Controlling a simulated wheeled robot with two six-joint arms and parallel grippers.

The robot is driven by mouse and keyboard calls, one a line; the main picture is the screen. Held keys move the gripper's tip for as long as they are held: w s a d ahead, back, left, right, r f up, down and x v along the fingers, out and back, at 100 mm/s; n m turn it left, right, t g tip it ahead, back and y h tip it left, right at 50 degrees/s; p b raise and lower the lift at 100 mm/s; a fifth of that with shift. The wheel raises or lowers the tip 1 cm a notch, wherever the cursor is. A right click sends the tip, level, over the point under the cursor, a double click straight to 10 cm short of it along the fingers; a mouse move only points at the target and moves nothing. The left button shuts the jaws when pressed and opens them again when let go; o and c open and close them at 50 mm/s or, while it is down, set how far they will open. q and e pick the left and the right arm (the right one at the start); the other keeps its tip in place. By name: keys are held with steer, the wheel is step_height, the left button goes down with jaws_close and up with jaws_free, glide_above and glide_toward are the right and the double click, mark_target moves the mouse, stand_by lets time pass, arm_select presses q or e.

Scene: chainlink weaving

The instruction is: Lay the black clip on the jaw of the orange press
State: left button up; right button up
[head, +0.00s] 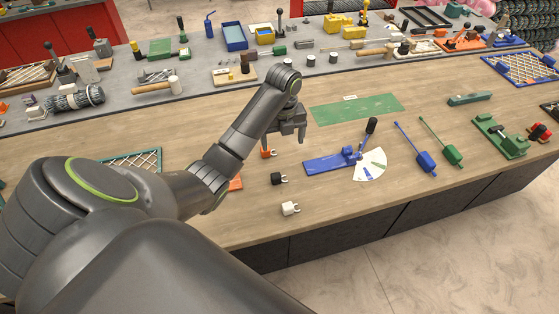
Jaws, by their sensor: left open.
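The black clip (278,179) lies on the wooden table top, in a row between an orange clip (267,153) and a white clip (290,208). My left gripper (300,139) is open and empty above the table, beyond and to the right of the black clip, close to the orange clip. A flat orange piece (236,184) shows beside my left forearm, which hides most of it; I cannot tell whether it is the orange press. An orange tool with a black handle (466,40) stands at the far right back. My right gripper is out of view.
A blue press (330,163) with a black lever and a white fan-shaped plate lies right of the clips. Blue (425,161) and green (452,153) long-handled tools lie farther right. A green mat (358,108) lies behind. The grey back bench is crowded with tools.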

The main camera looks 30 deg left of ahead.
arm_select(q)
steer(key=b, duration=1.1)
glide_toward(281, 178)
steer(key=f, duration=0.2)
steer(key=w+f, duration=0.1)
steer(key=f, duration=0.2)
steer(key=shift+w+a, duration=0.15)
steer(key=shift+a, duration=0.05)
steer(key=shift+s+a+f, duration=0.1)
steer(key=shift+f, duration=1.2)
steer(key=shift+s+f, duration=0.1)
steer(key=shift+f, duration=1.2)
steer(key=shift+c, duration=0.3)
